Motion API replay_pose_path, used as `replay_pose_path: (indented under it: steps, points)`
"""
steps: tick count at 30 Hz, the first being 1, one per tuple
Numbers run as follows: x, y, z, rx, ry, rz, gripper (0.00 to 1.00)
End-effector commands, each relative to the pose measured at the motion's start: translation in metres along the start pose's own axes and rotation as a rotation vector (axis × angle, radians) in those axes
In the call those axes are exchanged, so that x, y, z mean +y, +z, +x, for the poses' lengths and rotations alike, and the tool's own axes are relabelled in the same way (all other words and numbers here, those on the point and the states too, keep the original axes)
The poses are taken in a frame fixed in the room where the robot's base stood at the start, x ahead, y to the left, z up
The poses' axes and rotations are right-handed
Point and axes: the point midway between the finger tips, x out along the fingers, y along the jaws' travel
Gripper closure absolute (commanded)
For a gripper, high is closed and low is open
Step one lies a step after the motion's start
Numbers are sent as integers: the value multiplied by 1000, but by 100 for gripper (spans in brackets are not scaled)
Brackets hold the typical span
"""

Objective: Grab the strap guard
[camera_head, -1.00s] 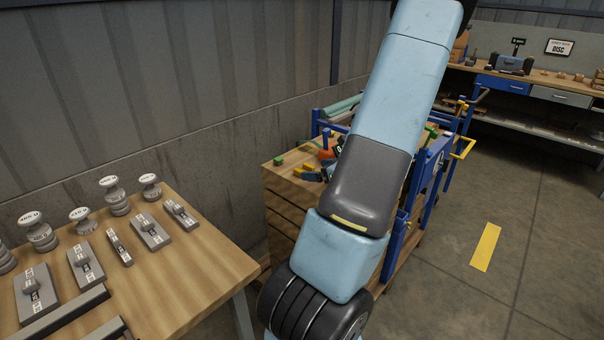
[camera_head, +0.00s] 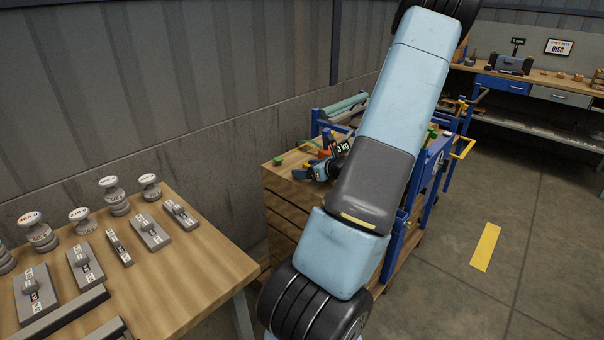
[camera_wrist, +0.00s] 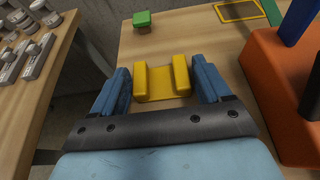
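The strap guard, a yellow U-shaped piece (camera_wrist: 162,80), lies near the middle of the wrist view over the wooden top (camera_wrist: 225,55). My gripper (camera_wrist: 163,75) has its two blue fingers spread, one on each side of the yellow piece. Only narrow gaps show between the fingers and its sides, and I cannot tell contact. The gripper's dark palm bar is at the near side of the piece. In the head view my gripper (camera_head: 322,172) is low over the wooden stack, partly behind my arm, and the yellow piece is not clear there.
A large orange block (camera_wrist: 280,85) stands close on the right. A blue-railed cart (camera_head: 425,175) is beyond my arm.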

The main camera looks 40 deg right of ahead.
Motion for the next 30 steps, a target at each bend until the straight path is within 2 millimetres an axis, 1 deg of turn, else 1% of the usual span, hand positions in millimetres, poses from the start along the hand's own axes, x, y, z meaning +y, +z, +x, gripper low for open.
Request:
replay_pose_path:
  steps: [1, 11, 18, 22, 26, 29, 30]
  points:
    - [0, 0, 0, 0, 0, 0, 28]
    - [0, 0, 0, 0, 0, 0, 59]
    - [0, 1, 0, 0, 0, -1, 60]
    - [0, 5, -2, 0, 0, -3, 60]
    - [-1, 16, -7, 0, -2, -4, 60]
    - [0, 29, -12, 0, -2, -5, 60]
    - [0, 32, -18, 1, -3, -5, 60]
